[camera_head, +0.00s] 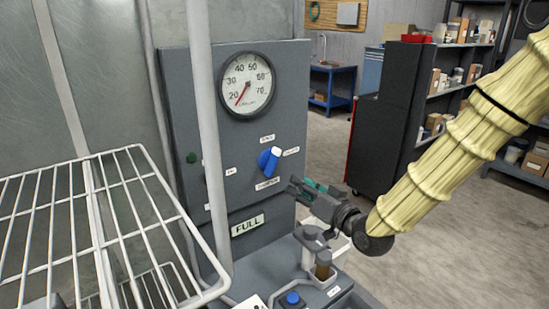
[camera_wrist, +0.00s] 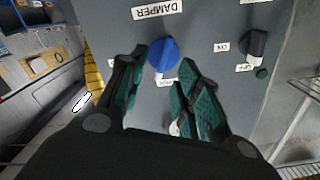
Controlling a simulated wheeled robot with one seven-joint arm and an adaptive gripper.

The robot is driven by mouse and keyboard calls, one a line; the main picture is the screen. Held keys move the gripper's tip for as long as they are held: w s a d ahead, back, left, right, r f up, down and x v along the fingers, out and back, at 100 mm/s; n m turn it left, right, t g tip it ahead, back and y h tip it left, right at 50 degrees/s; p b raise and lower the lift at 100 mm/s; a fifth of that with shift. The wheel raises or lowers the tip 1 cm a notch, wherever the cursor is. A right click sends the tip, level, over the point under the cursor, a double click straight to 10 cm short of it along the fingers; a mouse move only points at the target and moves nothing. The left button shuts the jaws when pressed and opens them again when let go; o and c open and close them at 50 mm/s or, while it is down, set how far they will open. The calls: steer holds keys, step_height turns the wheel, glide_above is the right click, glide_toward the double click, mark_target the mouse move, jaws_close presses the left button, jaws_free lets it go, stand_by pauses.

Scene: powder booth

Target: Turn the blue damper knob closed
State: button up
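The blue damper knob (camera_head: 266,160) sits on the front of a grey panel, with small labels around it; its white pointer end faces up and to the right. The knob shows in the wrist view (camera_wrist: 166,52), just beyond my fingertips, below an upside-down DAMPER label (camera_wrist: 157,9). My gripper (camera_head: 298,186) is to the lower right of the knob in the head view, pointing at the panel. In the wrist view my gripper (camera_wrist: 158,62) is open, its two green-padded fingers apart and nothing between them. I cannot tell whether a fingertip touches the knob.
A round gauge (camera_head: 246,85) is above the knob. A black ON/OFF knob (camera_wrist: 255,45) and a green button (camera_wrist: 262,72) are beside it. A white wire rack (camera_head: 100,225) and post are at left. A brown-filled vial (camera_head: 323,264) stands below my gripper.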

mark_target(275, 166)
steer(key=shift+y, duration=0.3)
steer(key=p+x, duration=0.1)
steer(key=x, duration=0.2)
steer(key=r+p+x, duration=0.1)
steer(key=x, duration=0.3)
steer(key=p+x, duration=0.1)
steer(key=x, duration=0.3)
steer(key=shift+w+a+r+p, duration=0.1)
steer(key=shift+a+r+p, duration=0.15)
steer(key=shift+p, duration=0.15)
steer(key=shift+c, duration=0.5)
jaws_close()
